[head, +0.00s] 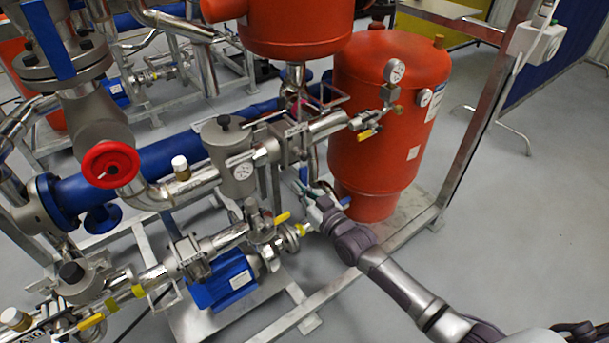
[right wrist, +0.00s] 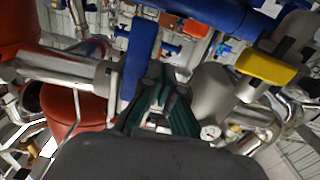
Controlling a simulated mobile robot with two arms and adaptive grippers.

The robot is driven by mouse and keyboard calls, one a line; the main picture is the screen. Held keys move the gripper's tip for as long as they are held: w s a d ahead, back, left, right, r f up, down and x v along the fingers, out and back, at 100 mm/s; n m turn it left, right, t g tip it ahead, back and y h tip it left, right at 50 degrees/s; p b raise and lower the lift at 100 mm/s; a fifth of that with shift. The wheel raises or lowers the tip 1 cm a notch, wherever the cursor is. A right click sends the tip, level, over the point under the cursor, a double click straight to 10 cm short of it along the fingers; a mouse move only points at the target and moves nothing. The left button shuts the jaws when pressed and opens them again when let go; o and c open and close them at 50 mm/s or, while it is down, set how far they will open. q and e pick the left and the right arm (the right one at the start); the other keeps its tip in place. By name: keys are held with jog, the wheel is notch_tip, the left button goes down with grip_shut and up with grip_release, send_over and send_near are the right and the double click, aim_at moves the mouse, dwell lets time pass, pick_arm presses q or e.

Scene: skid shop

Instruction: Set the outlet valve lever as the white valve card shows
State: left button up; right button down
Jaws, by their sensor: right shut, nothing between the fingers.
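My right gripper (head: 306,189) is shut and empty beside the pipework, left of the red tank's foot. In the right wrist view its dark green fingers (right wrist: 163,108) are close together. A blue bar (right wrist: 140,62) is just beyond them on the left; I cannot tell if they touch. A yellow lever (right wrist: 265,66) is at upper right, apart from the fingers. In the head view, yellow levers show near the pump (head: 283,217), by the tank's gauge (head: 365,134) and at lower left (head: 92,320). I cannot tell which is the outlet lever. No readable valve card shows. My left gripper is not in view.
The red tank (head: 378,110) stands behind my right arm, inside a grey steel frame (head: 478,135). A blue pump motor (head: 222,283) sits below left of the gripper. A red handwheel (head: 110,164) is at left. Grey floor (head: 530,220) is clear at right.

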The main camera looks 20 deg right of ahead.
aim_at(307, 180)
jog(key=shift+w+d, duration=0.1)
jog(key=shift+d, duration=0.25)
jog(key=shift+w+d+f+b, duration=0.1)
jog(key=shift+w+d+b, duration=0.15)
jog(key=shift+d+b, duration=0.25)
jog(key=shift+w+d+f+b, duration=0.1)
jog(key=shift+w+d+b, duration=0.15)
jog(key=shift+d, duration=0.4)
jog(key=shift+d+r, duration=0.1)
jog(key=shift+w+d+r+b, duration=0.15)
jog(key=shift+w+d+b, duration=0.05)
jog(key=shift+d, duration=0.45)
jog(key=shift+w+d+r+b, duration=0.15)
jog(key=shift+w+d, duration=0.05)
jog(key=shift+d, duration=0.4)
jog(key=shift+r, duration=0.1)
